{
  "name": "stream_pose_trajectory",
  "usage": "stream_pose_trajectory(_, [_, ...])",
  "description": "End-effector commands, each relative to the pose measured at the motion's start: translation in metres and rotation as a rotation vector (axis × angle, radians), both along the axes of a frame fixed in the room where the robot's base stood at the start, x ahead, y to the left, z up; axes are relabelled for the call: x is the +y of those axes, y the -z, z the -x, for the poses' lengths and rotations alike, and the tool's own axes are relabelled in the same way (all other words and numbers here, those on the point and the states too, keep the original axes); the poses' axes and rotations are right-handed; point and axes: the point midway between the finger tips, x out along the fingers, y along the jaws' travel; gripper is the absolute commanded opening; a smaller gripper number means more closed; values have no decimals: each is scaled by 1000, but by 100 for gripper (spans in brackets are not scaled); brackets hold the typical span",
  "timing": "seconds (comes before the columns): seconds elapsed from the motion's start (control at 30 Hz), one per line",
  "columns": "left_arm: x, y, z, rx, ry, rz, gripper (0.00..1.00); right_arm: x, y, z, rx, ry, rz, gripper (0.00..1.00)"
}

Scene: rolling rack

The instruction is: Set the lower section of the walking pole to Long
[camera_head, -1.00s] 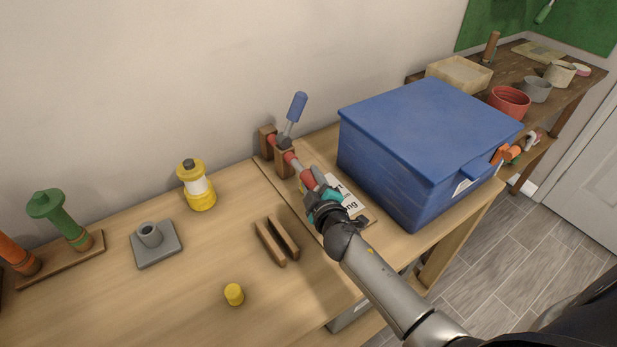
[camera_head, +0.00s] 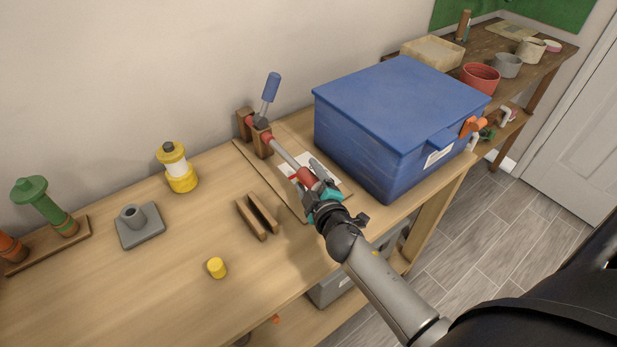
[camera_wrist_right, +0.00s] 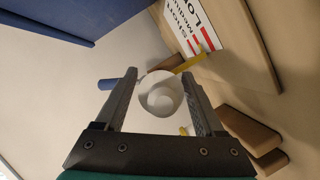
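The walking pole (camera_head: 284,152) lies in a wooden clamp (camera_head: 262,140) with a blue-handled lever (camera_head: 271,87). A bare grey length shows between the red part at the clamp and the red lower section (camera_head: 306,178). My right gripper (camera_head: 316,189) is at the near end of the lower section. In the right wrist view, the fingers (camera_wrist_right: 160,97) close on both sides of its pale round end (camera_wrist_right: 161,95). A white card (camera_wrist_right: 193,28) beside the pole bears printed length names and red marks; a yellow strip (camera_wrist_right: 191,63) reaches toward it. My left gripper is out of view.
A big blue box (camera_head: 403,120) stands right of the pole. A slotted wooden block (camera_head: 252,220), yellow cylinder (camera_head: 217,267), grey socket (camera_head: 139,224) and yellow lantern-like item (camera_head: 177,168) stand left. The front middle of the table is clear.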

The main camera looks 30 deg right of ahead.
Motion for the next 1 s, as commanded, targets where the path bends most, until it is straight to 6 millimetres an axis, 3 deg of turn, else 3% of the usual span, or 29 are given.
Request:
stream_pose_trajectory(0.37, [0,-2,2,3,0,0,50,2,-2,10,2,0,1,70])
stream_pose_trajectory(1.0, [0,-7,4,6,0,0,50,21,-25,113,2,3,-3,70])
